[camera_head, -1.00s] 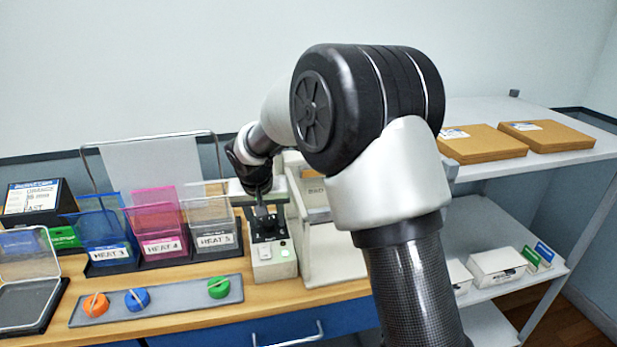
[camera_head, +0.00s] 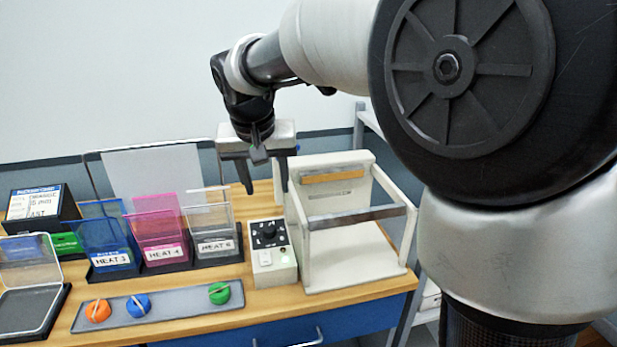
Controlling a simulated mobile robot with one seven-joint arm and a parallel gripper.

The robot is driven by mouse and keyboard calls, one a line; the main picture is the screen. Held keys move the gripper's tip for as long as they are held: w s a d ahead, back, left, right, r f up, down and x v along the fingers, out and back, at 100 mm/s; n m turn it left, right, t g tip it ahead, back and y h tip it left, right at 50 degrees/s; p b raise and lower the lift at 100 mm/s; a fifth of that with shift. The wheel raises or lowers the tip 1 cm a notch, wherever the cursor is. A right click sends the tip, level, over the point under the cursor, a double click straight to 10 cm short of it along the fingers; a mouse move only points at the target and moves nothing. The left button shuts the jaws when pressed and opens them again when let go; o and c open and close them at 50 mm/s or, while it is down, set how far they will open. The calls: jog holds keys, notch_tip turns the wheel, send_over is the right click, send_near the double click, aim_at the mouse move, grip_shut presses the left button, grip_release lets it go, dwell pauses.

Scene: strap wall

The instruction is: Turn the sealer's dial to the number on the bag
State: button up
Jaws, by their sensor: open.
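The sealer's control box (camera_head: 272,262) is white, with a black round dial (camera_head: 267,235) on its top, a white switch and a small green light. The dial's setting is too small to read. The box stands beside the white sealer frame (camera_head: 350,262). My gripper (camera_head: 266,188) is open and empty, pointing down above the dial and apart from it. Bags stand upright in dark holders: a blue one (camera_head: 101,228) labelled HEAT 3, a pink one (camera_head: 155,222) labelled HEAT 4, and a clear grey one (camera_head: 208,215), whose label number is unclear now but read HEAT 5 earlier.
A grey tray (camera_head: 180,306) holds orange (camera_head: 98,311), blue (camera_head: 138,306) and green (camera_head: 219,293) knobs. A card stand (camera_head: 38,203) and an open clear-lidded case (camera_head: 28,300) are at left. The wooden counter (camera_head: 330,297) ends at the front above blue drawers.

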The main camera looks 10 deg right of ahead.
jog(key=s+d+r+p, duration=0.1)
jog(key=s+d+r, duration=0.4)
jog(key=s+d, duration=0.2)
jog(key=shift+s+d+m+p, duration=0.15)
jog(key=shift+s+m+p, duration=0.2)
jog(key=shift+s, duration=0.95)
jog(key=shift+r, duration=0.1)
